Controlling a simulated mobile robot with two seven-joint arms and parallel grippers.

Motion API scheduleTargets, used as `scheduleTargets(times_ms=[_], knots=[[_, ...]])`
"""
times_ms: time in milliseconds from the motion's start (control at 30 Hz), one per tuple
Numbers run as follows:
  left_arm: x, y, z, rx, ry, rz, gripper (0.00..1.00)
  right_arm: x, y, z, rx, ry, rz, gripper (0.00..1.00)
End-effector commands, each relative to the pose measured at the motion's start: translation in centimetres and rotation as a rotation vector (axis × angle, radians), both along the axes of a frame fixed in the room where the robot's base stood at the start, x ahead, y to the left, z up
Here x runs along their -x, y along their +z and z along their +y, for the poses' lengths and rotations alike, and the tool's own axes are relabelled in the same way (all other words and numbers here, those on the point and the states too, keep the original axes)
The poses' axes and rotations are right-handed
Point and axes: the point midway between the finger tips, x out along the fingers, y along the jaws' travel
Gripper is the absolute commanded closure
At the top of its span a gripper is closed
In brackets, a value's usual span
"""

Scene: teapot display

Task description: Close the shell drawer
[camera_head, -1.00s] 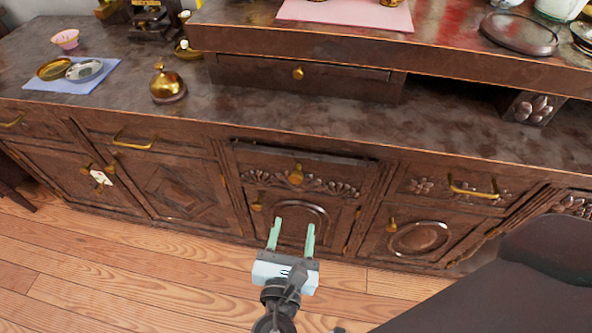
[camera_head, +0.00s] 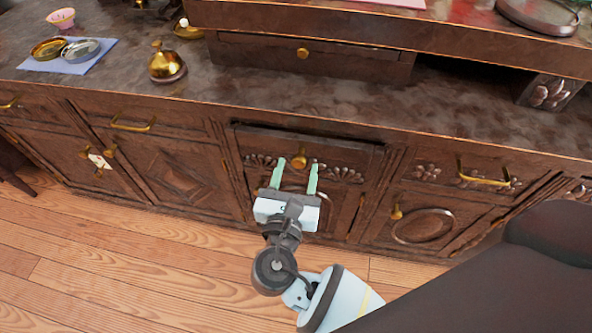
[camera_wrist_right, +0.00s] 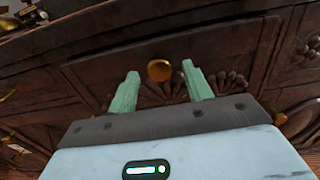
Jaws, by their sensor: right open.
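The shell drawer (camera_head: 345,172) is in the middle of the dark wooden cabinet, with carved shell ornament and a round brass knob (camera_head: 299,161). Its front stands slightly out from the cabinet, with a dark strip along its top edge. My right gripper (camera_head: 296,163) is open, its two green fingers pointing at the drawer front, one on each side of the knob in the picture. In the right wrist view the knob (camera_wrist_right: 159,70) shows between the fingertips and the carved drawer front (camera_wrist_right: 215,52) lies behind. I cannot tell whether the fingers touch the drawer. My left gripper is not in view.
The countertop (camera_head: 300,98) overhangs the drawer. It holds a golden bell (camera_head: 166,64), dishes on a blue cloth (camera_head: 40,64) and a pink bowl (camera_head: 62,18). A brass-handled drawer (camera_head: 484,180) is to the right. Wooden floor (camera_head: 130,270) in front is clear.

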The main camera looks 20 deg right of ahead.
Motion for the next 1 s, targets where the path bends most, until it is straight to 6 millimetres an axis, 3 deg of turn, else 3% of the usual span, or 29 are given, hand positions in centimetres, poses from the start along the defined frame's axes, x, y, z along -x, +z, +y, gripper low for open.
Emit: scheduleTargets(times_ms=[333,733,1000], knots=[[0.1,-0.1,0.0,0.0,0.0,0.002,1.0,-0.4,0.0,-0.3,-0.001,0.0,0.0,0.5],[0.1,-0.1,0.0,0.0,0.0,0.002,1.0,-0.4,0.0,-0.3,-0.001,0.0,0.0,1.0],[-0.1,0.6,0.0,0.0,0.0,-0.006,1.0,-1.5,0.3,-1.0,0.003,-0.002,-0.002,1.0]])
